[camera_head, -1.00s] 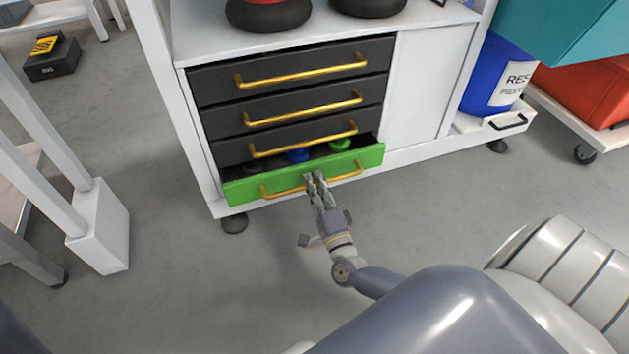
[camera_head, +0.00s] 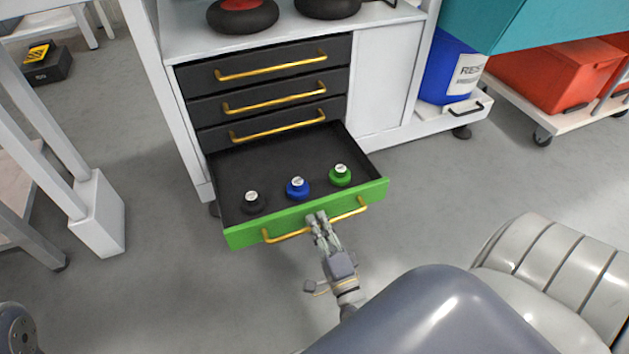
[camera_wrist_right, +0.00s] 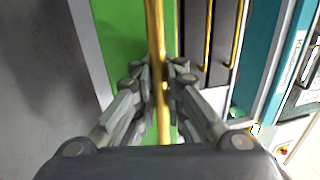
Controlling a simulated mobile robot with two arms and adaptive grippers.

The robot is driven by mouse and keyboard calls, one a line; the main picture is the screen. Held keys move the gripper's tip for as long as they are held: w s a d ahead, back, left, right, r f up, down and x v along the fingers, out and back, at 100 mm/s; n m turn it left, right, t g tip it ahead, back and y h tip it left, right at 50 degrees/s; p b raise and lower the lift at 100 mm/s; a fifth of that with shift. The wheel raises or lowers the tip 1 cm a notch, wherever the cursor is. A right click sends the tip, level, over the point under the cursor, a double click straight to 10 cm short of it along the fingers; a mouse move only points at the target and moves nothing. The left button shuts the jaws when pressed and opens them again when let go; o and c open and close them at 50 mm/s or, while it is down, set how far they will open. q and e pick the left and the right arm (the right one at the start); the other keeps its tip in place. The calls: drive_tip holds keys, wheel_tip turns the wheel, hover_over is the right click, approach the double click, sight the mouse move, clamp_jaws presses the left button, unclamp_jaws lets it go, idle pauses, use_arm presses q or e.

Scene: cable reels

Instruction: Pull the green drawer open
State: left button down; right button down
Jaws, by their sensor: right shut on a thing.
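The green drawer (camera_head: 240,236) is the lowest in the white cabinet and stands well out from it. Its dark inside shows, with a black reel (camera_head: 251,203), a blue reel (camera_head: 298,189) and a green reel (camera_head: 340,176) in a row near the front. My right gripper (camera_head: 317,220) is shut on the drawer's gold handle (camera_head: 346,214), near its middle. In the right wrist view the gold handle (camera_wrist_right: 154,35) runs between the fingers (camera_wrist_right: 160,85), with the green front (camera_wrist_right: 115,30) behind. A bit of my left arm shows at the lower left in the head view; its gripper is out of view.
Several black drawers (camera_head: 205,108) with gold handles are closed above the green one. A white table leg (camera_head: 97,215) stands to the left. A blue bin (camera_head: 448,72) and a red bin (camera_head: 545,78) stand at the right. The grey floor before the drawer is clear.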

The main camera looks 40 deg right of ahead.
drive_tip(key=shift+s+a+f, duration=0.1)
drive_tip(key=shift+s+f, duration=0.05)
drive_tip(key=shift+s, duration=0.25)
drive_tip(key=c, duration=1.7)
unclamp_jaws()
